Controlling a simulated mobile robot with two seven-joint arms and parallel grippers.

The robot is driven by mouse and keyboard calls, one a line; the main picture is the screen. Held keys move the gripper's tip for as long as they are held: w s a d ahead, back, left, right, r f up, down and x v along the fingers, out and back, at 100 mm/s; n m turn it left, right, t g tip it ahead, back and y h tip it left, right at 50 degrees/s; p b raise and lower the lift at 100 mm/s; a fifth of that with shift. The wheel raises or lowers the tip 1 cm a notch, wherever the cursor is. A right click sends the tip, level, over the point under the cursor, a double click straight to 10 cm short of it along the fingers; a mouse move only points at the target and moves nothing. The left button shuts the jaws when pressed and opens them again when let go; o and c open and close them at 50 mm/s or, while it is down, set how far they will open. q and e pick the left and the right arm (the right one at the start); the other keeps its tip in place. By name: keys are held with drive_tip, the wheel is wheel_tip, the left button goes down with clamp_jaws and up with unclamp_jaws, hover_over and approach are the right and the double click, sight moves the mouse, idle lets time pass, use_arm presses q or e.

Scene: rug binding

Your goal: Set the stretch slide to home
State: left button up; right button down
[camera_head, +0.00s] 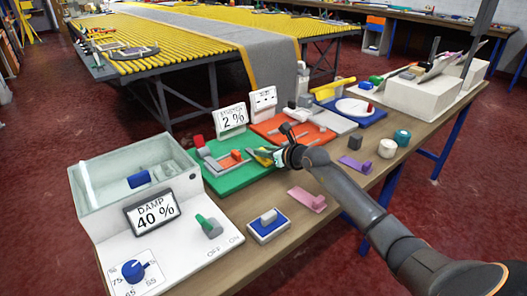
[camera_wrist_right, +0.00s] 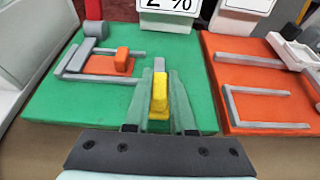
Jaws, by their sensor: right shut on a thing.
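The green board (camera_head: 232,178) carries a small sign reading 2 % (camera_head: 231,117); the upper word on the sign is too small to read surely. My right gripper (camera_head: 268,156) reaches in over the board's right part. It is shut on a yellow slide knob (camera_wrist_right: 159,94), which stands upright between the fingers in the right wrist view. The fingers hide the knob's lower sides and part of its track. An orange block (camera_wrist_right: 122,59) sits between grey rails on the board, left of the knob and apart from it. My left gripper is out of view.
An orange-red board (camera_wrist_right: 262,97) with grey rails lies just right of the green one. A pale tank (camera_head: 130,168) and a panel reading 40 % (camera_head: 153,212) stand at the left.

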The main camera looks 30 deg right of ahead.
drive_tip(key=c, duration=0.8)
unclamp_jaws()
drive_tip(key=shift+a, duration=0.3)
drive_tip(key=shift+o, duration=0.2)
drive_tip(key=shift+d, duration=0.1)
drive_tip(key=shift+s+r, duration=0.1)
drive_tip(key=shift+s, duration=0.2)
drive_tip(key=v, duration=1.2)
